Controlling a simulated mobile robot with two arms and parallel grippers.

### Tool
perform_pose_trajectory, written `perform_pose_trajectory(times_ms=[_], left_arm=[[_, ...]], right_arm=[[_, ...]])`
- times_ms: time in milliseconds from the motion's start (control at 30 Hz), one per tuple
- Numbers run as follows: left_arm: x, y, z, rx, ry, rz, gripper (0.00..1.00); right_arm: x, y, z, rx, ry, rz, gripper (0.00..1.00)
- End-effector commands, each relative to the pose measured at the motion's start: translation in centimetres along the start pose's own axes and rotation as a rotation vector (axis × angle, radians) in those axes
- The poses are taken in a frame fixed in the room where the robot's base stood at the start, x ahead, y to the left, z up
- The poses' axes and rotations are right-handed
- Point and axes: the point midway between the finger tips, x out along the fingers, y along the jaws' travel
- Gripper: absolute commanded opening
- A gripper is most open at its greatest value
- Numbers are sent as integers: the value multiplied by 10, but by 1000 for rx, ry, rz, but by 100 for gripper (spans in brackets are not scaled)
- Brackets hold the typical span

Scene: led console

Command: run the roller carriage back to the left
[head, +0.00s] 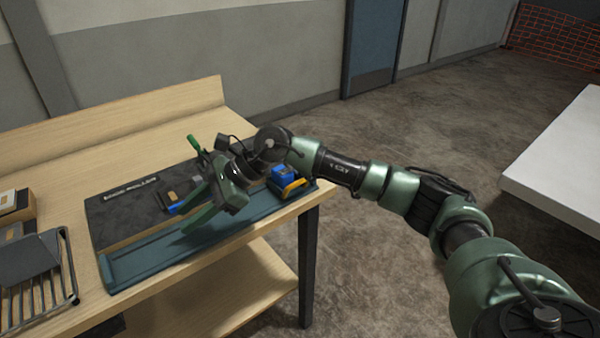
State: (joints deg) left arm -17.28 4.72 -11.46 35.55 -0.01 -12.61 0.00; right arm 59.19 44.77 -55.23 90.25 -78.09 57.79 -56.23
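A dark board (125,215) with a pale label strip lies on the wooden table. A long teal tray or rail (140,262) runs along its front edge. A blue and yellow block (285,174), which may be the roller carriage, sits at the right end of the board and rail, just beyond my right gripper. My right gripper (190,187) is above the board, its two green fingers spread wide apart, with nothing visibly held. A small blue and orange part (178,204) shows on the board behind the fingers. The wrist hides part of the board. My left gripper is not in view.
A dark wire rack (40,270) stands at the table's left, with small boxes (14,205) behind it. The wooden table (90,145) has a raised back edge and a lower shelf. A white table (560,165) stands at far right. Open floor lies between.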

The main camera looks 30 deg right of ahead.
Motion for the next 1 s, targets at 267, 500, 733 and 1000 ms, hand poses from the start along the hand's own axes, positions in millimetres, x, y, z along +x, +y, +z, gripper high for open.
perform_pose_trajectory(times_ms=[267, 500, 733, 1000], left_arm=[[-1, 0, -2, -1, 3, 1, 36], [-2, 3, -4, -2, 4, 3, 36], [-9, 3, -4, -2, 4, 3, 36], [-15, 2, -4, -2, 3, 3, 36]], right_arm=[[-182, -51, -117, -233, 713, 79, 34], [-239, -50, -141, -221, 880, 126, 34], [-219, -49, -165, -220, 880, 129, 34], [-196, -49, -192, -221, 877, 127, 34]])
